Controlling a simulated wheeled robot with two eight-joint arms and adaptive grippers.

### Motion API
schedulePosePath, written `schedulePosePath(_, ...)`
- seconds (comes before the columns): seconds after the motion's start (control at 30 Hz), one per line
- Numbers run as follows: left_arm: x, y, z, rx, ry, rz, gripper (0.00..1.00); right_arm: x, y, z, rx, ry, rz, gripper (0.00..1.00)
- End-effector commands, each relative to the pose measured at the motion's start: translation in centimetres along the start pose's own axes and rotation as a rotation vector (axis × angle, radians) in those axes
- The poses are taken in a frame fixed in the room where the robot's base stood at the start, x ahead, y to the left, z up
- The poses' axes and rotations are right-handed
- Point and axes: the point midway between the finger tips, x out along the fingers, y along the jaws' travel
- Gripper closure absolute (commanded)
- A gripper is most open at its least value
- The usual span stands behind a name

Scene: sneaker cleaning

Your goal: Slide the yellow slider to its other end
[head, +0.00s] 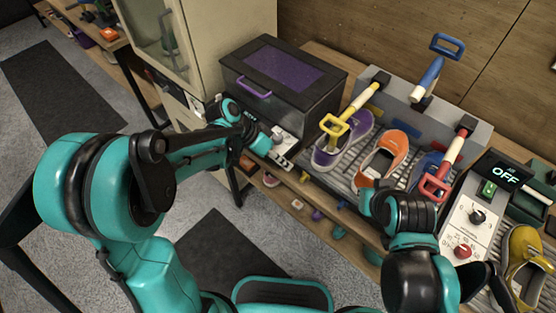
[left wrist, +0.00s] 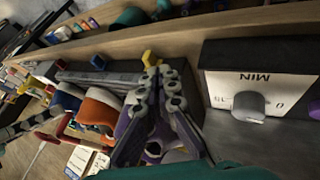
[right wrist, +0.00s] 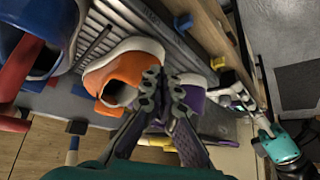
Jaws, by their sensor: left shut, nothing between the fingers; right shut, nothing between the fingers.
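The yellow slider (head: 304,177) is a small knob on the front edge of the bench, below the purple sneaker. It shows in the left wrist view (left wrist: 151,58) just beyond the fingertips, and in the right wrist view (right wrist: 218,63). My left gripper (head: 286,164) is shut and empty, with its tips close to the slider's left side; I cannot tell whether they touch it. My right gripper (right wrist: 163,76) is shut and empty, in front of the orange sneaker, away from the yellow slider.
A blue knob (right wrist: 183,22) sits further along the same edge. Purple (head: 343,138) and orange (head: 384,154) sneakers stand on the ribbed rack behind. A dark box with a purple lid window (head: 284,68) stands at the back left. A control panel (head: 470,222) is at the right.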

Motion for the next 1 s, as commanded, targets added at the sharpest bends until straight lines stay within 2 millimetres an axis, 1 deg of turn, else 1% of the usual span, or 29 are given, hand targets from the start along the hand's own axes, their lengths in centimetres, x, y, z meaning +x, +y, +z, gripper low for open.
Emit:
schedulePosePath(0.03, 1.3, -0.1, 0.1, 0.002, -0.001, 0.001, 1.0, 0.6, 0.0, 0.4, 0.0, 0.0, 0.0, 1.0)
schedulePosePath(0.1, 2.5, -0.1, 0.1, 0.002, -0.001, 0.0, 1.0, 1.0, 0.0, 0.7, 0.0, 0.0, 0.0, 1.0)
schedulePosePath(0.2, 3.8, -0.1, 0.1, 0.001, -0.001, 0.0, 1.0, 1.4, 0.0, 1.0, 0.0, 0.0, 0.0, 1.0)
schedulePosePath(0.3, 4.7, -0.1, 0.1, 0.001, 0.0, -0.001, 1.0, 1.6, 0.0, 1.2, 0.0, 0.0, 0.0, 1.0)
schedulePosePath(0.43, 5.2, 0.0, 0.0, 0.0, 0.0, -0.001, 1.0, 1.7, 0.0, 1.2, 0.0, 0.0, 0.0, 1.0)
schedulePosePath(0.77, 5.2, 0.1, 0.0, -0.001, 0.0, -0.001, 1.0, 1.7, 0.0, 1.2, 0.0, 0.0, 0.0, 1.0)
schedulePosePath(0.87, 5.8, 1.2, 0.0, 0.001, -0.002, 0.0, 1.0, 1.7, 0.0, 1.2, 0.0, 0.0, 0.0, 1.0)
schedulePosePath(1.0, 7.0, 3.5, 0.0, 0.003, -0.003, 0.0, 1.0, 1.6, 0.0, 1.2, 0.0, 0.0, 0.0, 1.0)
